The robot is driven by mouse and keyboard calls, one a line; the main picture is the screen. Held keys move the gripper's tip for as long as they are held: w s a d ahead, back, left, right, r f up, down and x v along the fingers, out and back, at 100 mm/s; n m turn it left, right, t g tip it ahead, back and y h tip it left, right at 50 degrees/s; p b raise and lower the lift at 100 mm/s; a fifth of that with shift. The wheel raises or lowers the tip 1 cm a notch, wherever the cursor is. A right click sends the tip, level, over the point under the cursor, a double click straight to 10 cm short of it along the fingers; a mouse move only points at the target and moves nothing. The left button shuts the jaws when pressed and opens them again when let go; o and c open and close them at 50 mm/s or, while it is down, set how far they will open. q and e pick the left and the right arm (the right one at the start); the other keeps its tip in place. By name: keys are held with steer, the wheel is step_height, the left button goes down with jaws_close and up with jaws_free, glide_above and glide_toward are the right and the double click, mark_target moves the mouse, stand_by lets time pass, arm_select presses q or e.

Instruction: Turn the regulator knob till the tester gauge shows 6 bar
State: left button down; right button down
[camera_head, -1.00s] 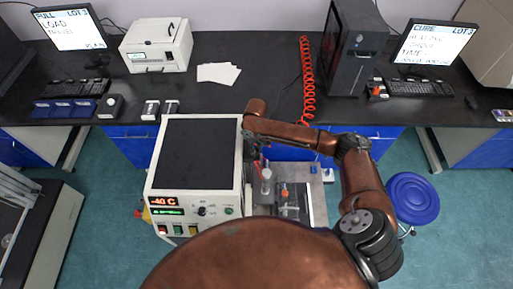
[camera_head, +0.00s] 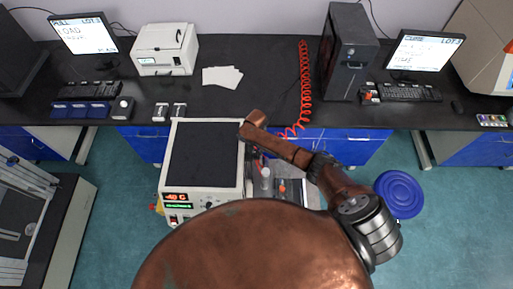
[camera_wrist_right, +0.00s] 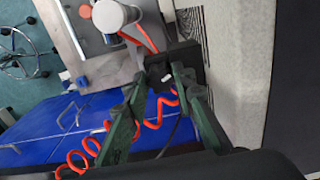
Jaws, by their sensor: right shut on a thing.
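The white tester (camera_head: 239,178) with a dark top and a red and green display stands in front of the bench in the head view. No gauge reading can be made out. My right arm reaches to its right side. In the right wrist view my right gripper (camera_wrist_right: 160,78) has its green fingers closed at a small dark part by the black block (camera_wrist_right: 187,58) on the machine's side, which I take for the regulator knob. The fingers hide most of the knob. My left gripper is not in view.
A red coiled hose (camera_head: 305,85) hangs over the bench and passes close to the gripper in the wrist view (camera_wrist_right: 92,146). A grey cylinder (camera_wrist_right: 110,15) stands near the fingers. A blue stool (camera_head: 399,193) is at the right. My copper body hides the tester's lower front.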

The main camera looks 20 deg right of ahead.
mark_target(256, 151)
steer(key=shift+m+p, duration=0.5)
steer(key=shift+m, duration=0.1)
steer(key=c, duration=1.6)
jaws_free()
step_height(256, 151, up, 12)
